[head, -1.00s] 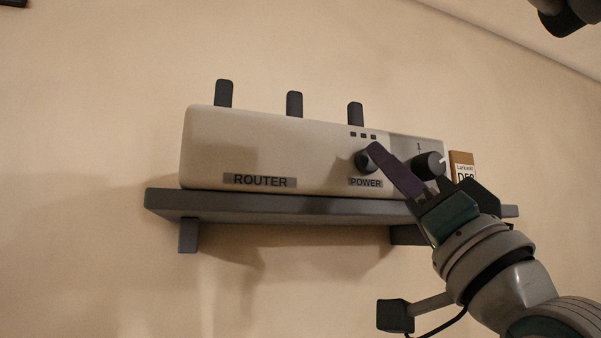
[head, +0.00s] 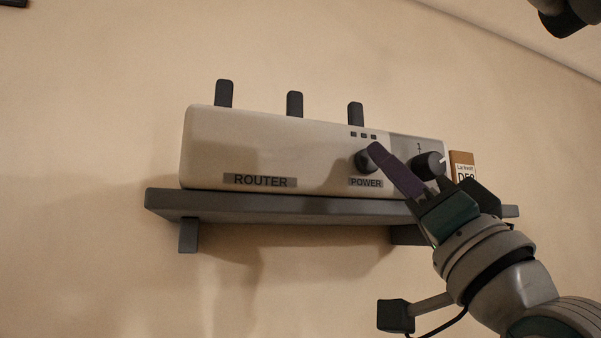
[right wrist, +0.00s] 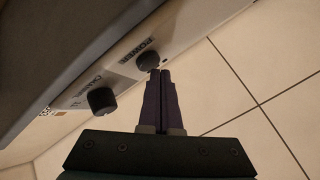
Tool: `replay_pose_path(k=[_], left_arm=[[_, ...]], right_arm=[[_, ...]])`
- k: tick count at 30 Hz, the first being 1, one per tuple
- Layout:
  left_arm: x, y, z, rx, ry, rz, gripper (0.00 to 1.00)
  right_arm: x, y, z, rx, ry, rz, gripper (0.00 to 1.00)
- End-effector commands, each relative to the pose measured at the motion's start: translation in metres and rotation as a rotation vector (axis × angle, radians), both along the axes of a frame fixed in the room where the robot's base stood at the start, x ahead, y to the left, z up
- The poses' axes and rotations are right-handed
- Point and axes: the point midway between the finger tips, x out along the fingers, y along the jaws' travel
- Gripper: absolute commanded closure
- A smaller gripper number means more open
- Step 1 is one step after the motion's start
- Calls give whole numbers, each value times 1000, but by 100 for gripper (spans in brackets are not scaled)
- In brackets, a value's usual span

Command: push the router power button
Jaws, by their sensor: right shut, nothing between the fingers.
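The white router (head: 270,145) sits on a dark wall shelf, with a ROUTER label and three dark antennas. Its round dark power button (head: 363,161) is above the POWER label (head: 366,183); the button also shows in the right wrist view (right wrist: 148,61). My right gripper (head: 374,147) is shut and empty, its purple fingertips at the right edge of the button in the head view. In the right wrist view the fingertips (right wrist: 160,72) are right by the button; I cannot tell if they touch it. My left gripper is not in view.
A dark knob (head: 428,165) on a grey panel is right of the button, close to my fingers. A brown-and-white box (head: 462,166) stands at the right end of the shelf (head: 270,207). Wall left of the shelf is bare.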

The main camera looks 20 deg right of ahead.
Motion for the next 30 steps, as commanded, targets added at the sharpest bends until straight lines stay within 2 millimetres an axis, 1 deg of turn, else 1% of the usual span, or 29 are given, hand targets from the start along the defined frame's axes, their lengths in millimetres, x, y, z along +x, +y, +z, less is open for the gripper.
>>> replay_pose_path(k=[10,19,30], left_arm=[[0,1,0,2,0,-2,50],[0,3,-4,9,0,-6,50],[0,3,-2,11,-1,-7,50]], right_arm=[[1,0,0,0,0,0,100],[9,1,0,0,0,0,100],[7,1,0,0,1,0,100]])
